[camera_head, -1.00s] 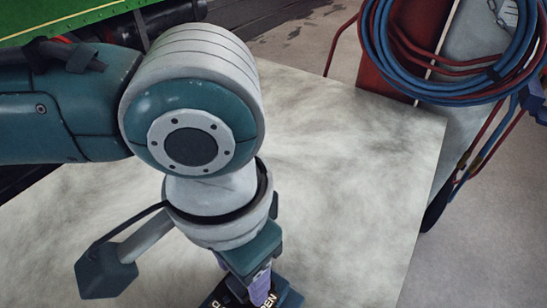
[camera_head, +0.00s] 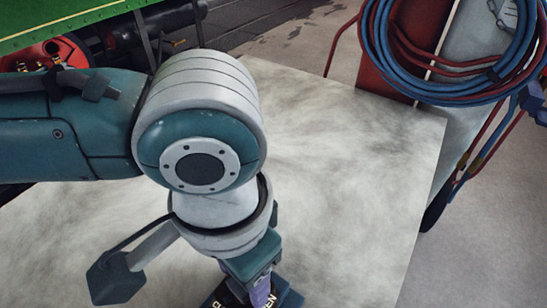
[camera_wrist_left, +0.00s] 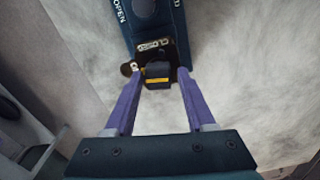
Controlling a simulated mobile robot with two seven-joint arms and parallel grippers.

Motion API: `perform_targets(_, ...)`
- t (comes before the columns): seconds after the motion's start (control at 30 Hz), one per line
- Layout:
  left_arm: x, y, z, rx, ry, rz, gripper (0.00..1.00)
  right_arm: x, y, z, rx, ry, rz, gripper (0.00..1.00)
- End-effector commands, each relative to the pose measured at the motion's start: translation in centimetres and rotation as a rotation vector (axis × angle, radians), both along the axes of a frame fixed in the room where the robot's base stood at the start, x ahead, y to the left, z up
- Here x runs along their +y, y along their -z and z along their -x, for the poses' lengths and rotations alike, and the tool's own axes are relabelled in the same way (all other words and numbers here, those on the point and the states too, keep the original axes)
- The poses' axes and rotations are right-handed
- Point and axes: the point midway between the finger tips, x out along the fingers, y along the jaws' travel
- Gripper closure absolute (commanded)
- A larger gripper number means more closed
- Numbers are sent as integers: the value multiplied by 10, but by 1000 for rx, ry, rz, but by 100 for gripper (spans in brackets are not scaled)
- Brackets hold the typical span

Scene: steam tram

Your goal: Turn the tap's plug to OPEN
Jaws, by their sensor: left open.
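The tap's dark blue plate (camera_wrist_left: 178,22) lies on the pale tabletop, with OPEN lettered at its left edge and part of another word at its right. A round dark boss (camera_wrist_left: 143,8) is cut by the top edge. Below it is a dark block with a yellow stripe (camera_wrist_left: 158,79); I cannot tell whether it is the plug's handle. My left gripper (camera_wrist_left: 158,76) is open, its purple fingers on either side of this block, with visible gaps. In the head view my left gripper (camera_head: 260,293) points down over the plate (camera_head: 289,298), mostly hidden by my arm. My right gripper is out of view.
The pale tabletop (camera_head: 350,180) is clear to the right. Blue and red hoses (camera_head: 375,50) hang coiled beyond its far right corner. Green bodywork with a gold line (camera_head: 60,20) is at the upper left.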

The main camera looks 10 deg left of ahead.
Motion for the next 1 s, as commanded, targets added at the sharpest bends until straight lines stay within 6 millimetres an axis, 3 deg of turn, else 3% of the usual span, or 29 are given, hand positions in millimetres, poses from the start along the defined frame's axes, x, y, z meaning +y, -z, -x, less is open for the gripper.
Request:
perform_targets(0.8, 0, 1, 0, -1, 1, 1, 45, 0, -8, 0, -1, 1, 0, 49)
perform_targets(1.0, 0, 1, 0, -1, 0, 1, 68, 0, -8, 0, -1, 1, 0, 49)
